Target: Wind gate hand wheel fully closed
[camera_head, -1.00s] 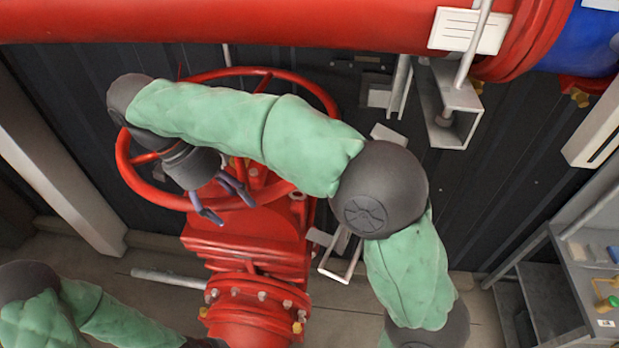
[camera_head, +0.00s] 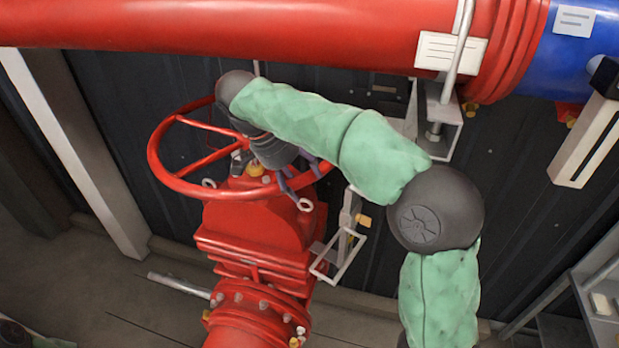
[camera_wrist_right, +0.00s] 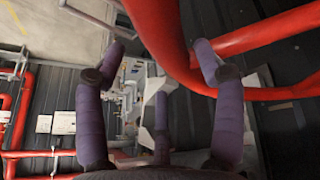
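The red hand wheel (camera_head: 158,172) sits on top of the red gate valve (camera_head: 255,228), tilted in the head view. My right arm reaches over the wheel's far right side and hides part of its rim. My right gripper (camera_head: 298,178) is at the right part of the rim, fingers pointing down. In the right wrist view, the wheel's rim (camera_wrist_right: 160,35) passes between the spread purple fingers (camera_wrist_right: 158,62), nearer the right finger. The fingers look open and not closed on the rim; whether one touches it I cannot tell. My left gripper is out of view.
A large red pipe (camera_head: 210,25) with a blue section (camera_head: 585,50) crosses above the wheel. A metal bracket (camera_head: 435,120) hangs at right of the wheel. A white post (camera_head: 75,150) stands at left. A small metal frame (camera_head: 338,262) sits beside the valve.

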